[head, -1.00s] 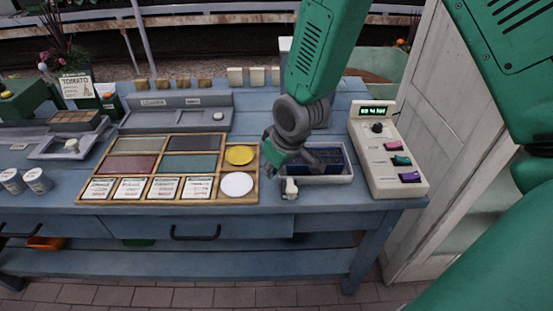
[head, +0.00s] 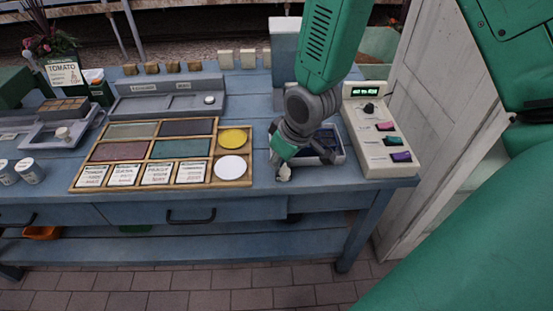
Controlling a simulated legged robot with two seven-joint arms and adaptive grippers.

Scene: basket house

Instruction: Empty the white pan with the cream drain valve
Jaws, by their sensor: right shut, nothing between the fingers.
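The white pan (head: 322,162) with dark blue contents sits on the blue bench, right of the wooden tray. My right gripper and wrist hide its left and back parts. The cream drain valve (head: 284,174) sticks out at the pan's front left corner. My right gripper (head: 280,160) is shut and empty. It points down just above the valve, its tip at or very near the valve's top; I cannot tell whether they touch. My left gripper is not in view.
A wooden tray (head: 216,178) with coloured panels, cards and two round discs lies to the left. A cream control box (head: 390,165) with a lit display and coloured switches stands close on the right. A grey block (head: 285,50) stands behind. The bench's front edge is near the valve.

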